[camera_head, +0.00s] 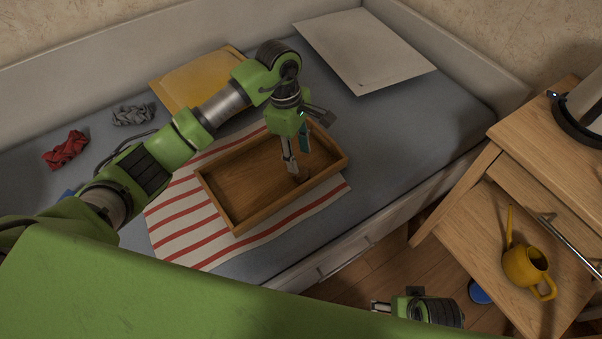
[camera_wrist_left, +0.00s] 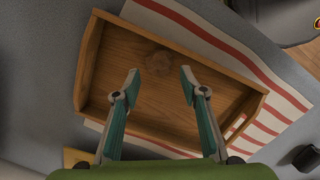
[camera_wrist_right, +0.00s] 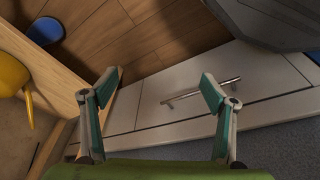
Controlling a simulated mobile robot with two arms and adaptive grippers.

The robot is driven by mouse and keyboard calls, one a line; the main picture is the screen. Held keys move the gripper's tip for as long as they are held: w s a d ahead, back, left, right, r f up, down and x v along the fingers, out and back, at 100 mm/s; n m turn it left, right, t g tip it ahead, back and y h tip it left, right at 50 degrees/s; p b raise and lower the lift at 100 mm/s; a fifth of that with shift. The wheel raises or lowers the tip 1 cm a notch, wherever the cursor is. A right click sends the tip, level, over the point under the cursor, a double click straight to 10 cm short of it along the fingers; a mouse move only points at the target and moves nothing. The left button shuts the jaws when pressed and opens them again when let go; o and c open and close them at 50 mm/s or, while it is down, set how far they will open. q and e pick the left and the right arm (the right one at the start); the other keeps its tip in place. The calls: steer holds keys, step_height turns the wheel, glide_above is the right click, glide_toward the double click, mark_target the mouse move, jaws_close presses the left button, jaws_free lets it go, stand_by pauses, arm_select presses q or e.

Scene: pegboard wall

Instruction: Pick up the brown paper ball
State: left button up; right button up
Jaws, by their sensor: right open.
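The brown paper ball (camera_wrist_left: 158,62) lies in the wooden tray (camera_wrist_left: 92,62), close to one long wall, in the left wrist view. In the head view it is small, dark and partly hidden by my left gripper (camera_head: 297,166) at the right end of the tray (camera_head: 221,211). The left gripper points down over the tray. In the left wrist view its jaws (camera_wrist_left: 160,80) are apart with nothing between them, and the ball shows beyond the fingertips. My right gripper (camera_head: 382,306) is open and empty, low beside the bed, and its fingers also show in the right wrist view (camera_wrist_right: 159,84).
The tray stands on a red-striped cloth (camera_head: 170,232) on the grey bed. A white panel (camera_head: 362,48) lies behind. A wooden cabinet (camera_head: 548,150) with a yellow watering can (camera_head: 526,264) stands at right.

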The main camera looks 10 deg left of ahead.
mark_target(300, 169)
arm_select(q)
steer(key=f, duration=0.5)
steer(key=f+b, duration=0.1)
steer(key=f, duration=0.1)
steer(key=shift+d+f, duration=0.15)
steer(key=shift+d, duration=0.15)
steer(key=c, duration=0.3)
steer(key=shift+c, duration=0.2)
arm_select(e)
step_height(300, 169, up, 4)
steer(key=shift+w+f, duration=0.1)
steer(key=shift+w, duration=0.05)
arm_select(q)
steer(key=shift+r, duration=0.45)
step_height(300, 169, up, 2)
steer(key=shift+w+r+p, duration=0.1)
steer(key=shift+r+p, duration=0.05)
steer(key=shift+p, duration=0.2)
steer(key=s+a+r+p, duration=0.1)
steer(key=s+a+r, duration=0.8)
steer(key=a, duration=0.1)
steer(key=shift+s+a+r, duration=0.2)
steer(key=shift+a+r, duration=0.1)
steer(key=shift+r, duration=0.1)
arm_select(e)
step_height(300, 169, down, 7)
steer(key=s, duration=0.1)
steer(key=shift+f, duration=0.2)
